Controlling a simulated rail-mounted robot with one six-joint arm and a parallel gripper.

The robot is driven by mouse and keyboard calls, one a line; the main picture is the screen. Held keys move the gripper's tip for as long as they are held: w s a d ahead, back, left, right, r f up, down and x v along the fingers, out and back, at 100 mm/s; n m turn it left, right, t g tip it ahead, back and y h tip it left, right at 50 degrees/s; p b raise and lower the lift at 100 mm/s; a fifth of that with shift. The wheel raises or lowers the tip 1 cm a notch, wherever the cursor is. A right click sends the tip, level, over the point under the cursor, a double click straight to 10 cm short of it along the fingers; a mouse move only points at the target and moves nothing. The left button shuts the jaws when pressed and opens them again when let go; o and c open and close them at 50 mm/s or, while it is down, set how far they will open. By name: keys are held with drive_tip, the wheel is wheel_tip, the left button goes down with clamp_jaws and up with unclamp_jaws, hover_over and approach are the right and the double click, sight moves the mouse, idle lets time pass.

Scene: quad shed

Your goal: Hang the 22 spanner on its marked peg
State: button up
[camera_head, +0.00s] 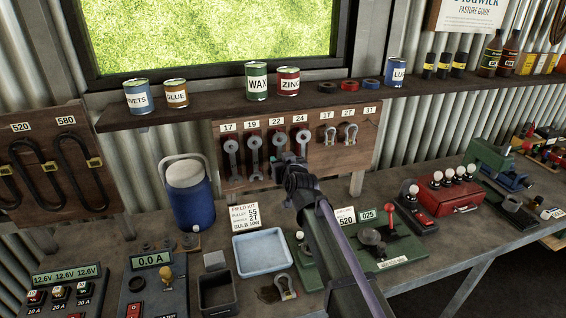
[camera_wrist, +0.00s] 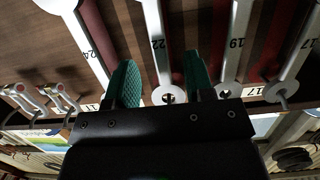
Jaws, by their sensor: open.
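The 22 spanner (camera_head: 278,139) hangs on the wooden board (camera_head: 345,160) under its 22 label, third from the left in the row. Its lower part is hidden behind my gripper (camera_head: 287,167). In the wrist view the 22 spanner (camera_wrist: 165,78) runs between the two green fingers of my gripper (camera_wrist: 160,65), with space visible on both sides. Its ring end looks to be at a peg there. My gripper is open and holds nothing; the exact depth of the fingers around the spanner cannot be told.
The 19 spanner (camera_head: 254,150) and 17 spanner (camera_head: 231,152) hang left, the 24 spanner (camera_head: 302,138) right. Shackles (camera_head: 348,132) hang further right. A shelf (camera_head: 205,108) with cans juts out above. A blue jug (camera_head: 190,195) and tray (camera_head: 262,256) stand on the bench below.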

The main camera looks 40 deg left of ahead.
drive_tip(key=p+v, duration=0.2)
drive_tip(key=v, duration=0.8)
drive_tip(key=shift+s+d, duration=0.15)
drive_tip(key=shift+d, duration=0.2)
drive_tip(key=s+d+f+g+h, duration=0.3)
drive_tip(key=s+d+f+g, duration=0.15)
drive_tip(key=f, duration=0.25)
drive_tip(key=d+f+m+g+h+b, duration=0.1)
drive_tip(key=d+f+m+h, duration=0.2)
drive_tip(key=d, duration=1.4)
drive_tip(key=d+f+m+g+h+b, duration=0.1)
drive_tip(key=d+f+m+g+h, duration=0.1)
drive_tip(key=d, duration=1.6)
drive_tip(key=s+d+f+m+g+h+b, duration=0.1)
drive_tip(key=d+f+m+h, duration=0.3)
drive_tip(key=d, duration=1.3)
drive_tip(key=shift+d+f+m+g+h, duration=0.2)
drive_tip(key=shift+f+m+g+h, duration=0.25)
drive_tip(key=shift+m, duration=0.45)
